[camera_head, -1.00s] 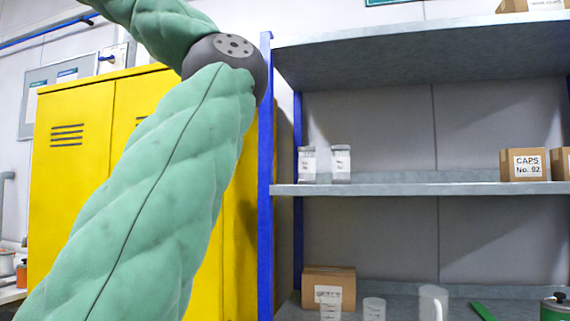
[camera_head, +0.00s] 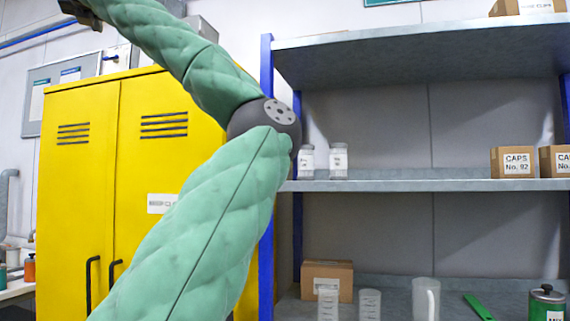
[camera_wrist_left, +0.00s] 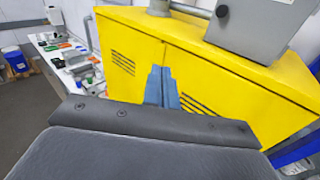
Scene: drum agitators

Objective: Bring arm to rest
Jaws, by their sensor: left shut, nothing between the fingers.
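My left arm, in padded green sleeves, rises from the bottom of the head view to a dark elbow joint, then bends up and left. Its dark wrist end with my left gripper (camera_head: 82,12) is at the top left edge, partly cut off. In the left wrist view the blue-grey fingers of my left gripper (camera_wrist_left: 161,86) are together and empty, in front of the yellow cabinet (camera_wrist_left: 207,60). The dark padded part low in that view is mine. My right gripper is in neither view.
The yellow cabinet (camera_head: 75,185) stands behind my arm. A shelf unit with a blue post (camera_head: 267,80) is close to my elbow on the right. It holds jars (camera_head: 338,161), cartons (camera_head: 513,162) and a clear jug (camera_head: 425,299). A cluttered bench (camera_wrist_left: 68,58) lies left.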

